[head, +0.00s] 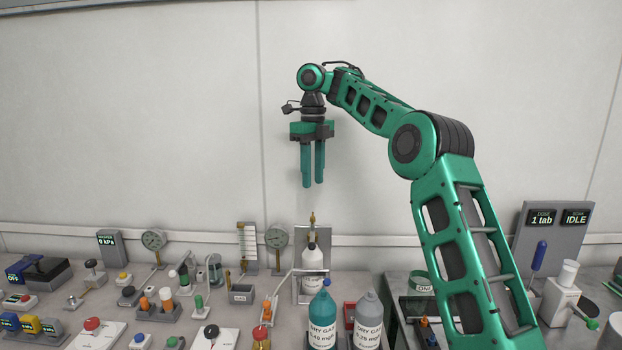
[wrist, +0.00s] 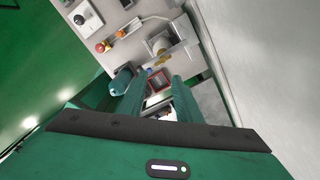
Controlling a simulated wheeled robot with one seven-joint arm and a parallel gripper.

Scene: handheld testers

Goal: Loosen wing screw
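My gripper (head: 312,184) hangs high above the bench, pointing down, with its two green fingers apart and nothing between them. In the wrist view the fingers (wrist: 158,88) also stand apart, with the bench far below. I cannot clearly pick out a wing screw. A small brass fitting (head: 312,219) stands upright above a white bottle (head: 312,262) in a metal stand at the back middle, below my gripper. Another small brass part (head: 243,265) sits by the upright scale. Both are too small to tell whether they have wings.
Two round gauges (head: 154,240) (head: 277,238) stand along the wall. Several small devices crowd the left bench. A display panel (head: 548,240) stands right. The air around my gripper is clear.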

